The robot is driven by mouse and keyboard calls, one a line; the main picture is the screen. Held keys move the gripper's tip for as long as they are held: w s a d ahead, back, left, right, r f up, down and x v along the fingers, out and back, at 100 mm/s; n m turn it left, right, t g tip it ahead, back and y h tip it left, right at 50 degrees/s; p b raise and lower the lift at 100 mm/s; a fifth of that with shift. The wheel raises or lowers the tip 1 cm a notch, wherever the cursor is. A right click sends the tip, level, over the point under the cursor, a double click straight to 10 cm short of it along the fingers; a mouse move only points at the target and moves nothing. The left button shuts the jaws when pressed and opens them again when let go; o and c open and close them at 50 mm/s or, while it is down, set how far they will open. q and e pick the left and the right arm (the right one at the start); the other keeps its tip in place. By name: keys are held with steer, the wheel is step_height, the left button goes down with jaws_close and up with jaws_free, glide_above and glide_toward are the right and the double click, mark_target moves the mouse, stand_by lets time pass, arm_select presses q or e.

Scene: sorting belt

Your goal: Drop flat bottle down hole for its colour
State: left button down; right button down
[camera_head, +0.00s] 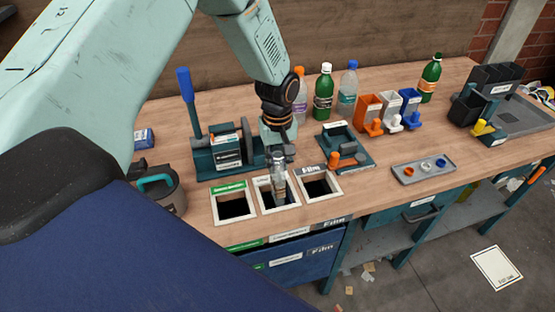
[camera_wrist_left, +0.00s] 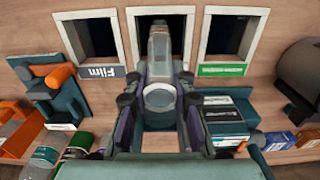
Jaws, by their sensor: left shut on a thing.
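My left gripper (camera_head: 281,157) is shut on a clear, colourless flat bottle (camera_head: 279,190), which hangs down over the middle hole (camera_head: 283,208) with the white label. In the left wrist view the bottle (camera_wrist_left: 160,48) sits between my fingers (camera_wrist_left: 160,82), its far end across the middle opening (camera_wrist_left: 132,12). I cannot tell how far its end is inside the rim. The green-labelled hole (camera_head: 238,219) is to its left and the dark Film hole (camera_head: 325,199) to its right, both with pale square frames. My right gripper is not in view.
A teal device with a blue-handled lever (camera_head: 187,100) stands left behind the holes. A teal fixture with an orange knob (camera_head: 345,145) is to the right. Several bottles (camera_head: 323,92) stand at the back. Orange, white and blue bins (camera_head: 370,112) and a grey tray (camera_head: 424,168) are further right.

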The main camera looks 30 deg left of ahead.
arm_select(q)
steer(key=shift+a, duration=0.25)
steer(key=c, duration=1.5)
jaws_free()
steer(key=shift+s, duration=0.1)
steer(key=o, duration=0.4)
steer(key=shift+d, duration=0.2)
steer(key=shift+o, duration=0.2)
steer(key=shift+a, duration=0.1)
step_height(320, 180, up, 11)
steer(key=shift+r, duration=0.5)
